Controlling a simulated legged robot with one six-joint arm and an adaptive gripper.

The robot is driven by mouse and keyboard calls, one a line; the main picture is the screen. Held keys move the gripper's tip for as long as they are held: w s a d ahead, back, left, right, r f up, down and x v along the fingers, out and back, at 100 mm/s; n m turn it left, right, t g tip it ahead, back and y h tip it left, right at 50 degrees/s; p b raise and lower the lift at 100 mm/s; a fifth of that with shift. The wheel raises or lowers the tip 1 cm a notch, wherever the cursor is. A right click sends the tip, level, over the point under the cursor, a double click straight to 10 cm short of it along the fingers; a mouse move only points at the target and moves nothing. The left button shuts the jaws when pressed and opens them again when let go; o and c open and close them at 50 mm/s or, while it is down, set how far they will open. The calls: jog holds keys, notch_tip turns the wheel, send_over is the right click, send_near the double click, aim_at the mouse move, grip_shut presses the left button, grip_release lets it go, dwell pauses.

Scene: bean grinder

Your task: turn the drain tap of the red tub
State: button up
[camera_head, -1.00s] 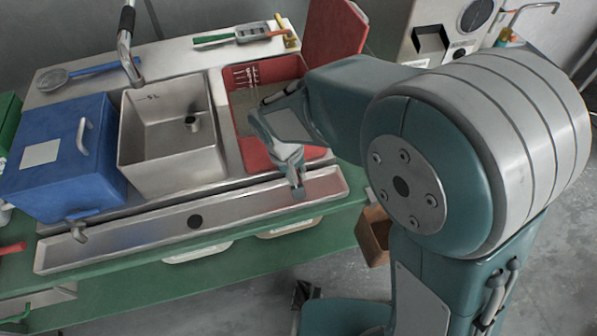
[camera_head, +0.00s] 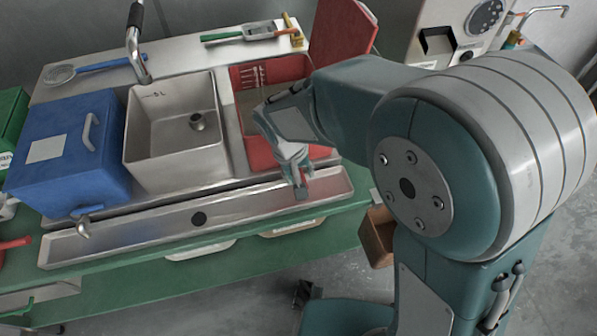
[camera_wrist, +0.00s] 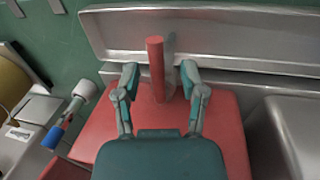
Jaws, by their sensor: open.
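The red tub (camera_head: 258,150) stands at the right end of the sink unit, with its red lid (camera_head: 340,35) raised behind it. In the wrist view, the tub's red surface (camera_wrist: 222,125) lies under my gripper. A red round bar (camera_wrist: 156,68), apparently the tap's handle, stands between my fingers. A grey metal part beside it is mostly hidden. My gripper (camera_wrist: 160,74) is open, one finger on each side of the bar, with visible gaps. In the head view, my gripper (camera_head: 298,180) is at the tub's front, above the metal trough, and hides the tap.
The metal trough (camera_head: 130,235) runs along the front. A steel basin (camera_head: 172,160) and a closed blue tub (camera_head: 65,165) with its own tap (camera_head: 84,228) stand to the left. A brown box (camera_head: 377,238) is below right.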

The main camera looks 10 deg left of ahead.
notch_tip(320, 180, up, 12)
jog(key=s+a, duration=0.1)
jog(key=a, duration=0.1)
jog(key=shift+f, duration=0.2)
jog(key=shift+a, duration=0.1)
jog(key=s+d+r+m+t+y, duration=0.1)
jog(key=d+r, duration=0.2)
jog(key=d, duration=0.6)
jog(key=d+r+m+t+y, duration=0.1)
jog(key=d+r+m, duration=0.15)
jog(key=d, duration=0.55)
jog(key=s+d+r+m+t, duration=0.1)
jog(key=s+d+m+t, duration=0.1)
jog(key=s+d, duration=0.6)
jog(key=d, duration=0.3)
jog(key=shift+d+t, duration=0.15)
jog(key=shift+t, duration=0.15)
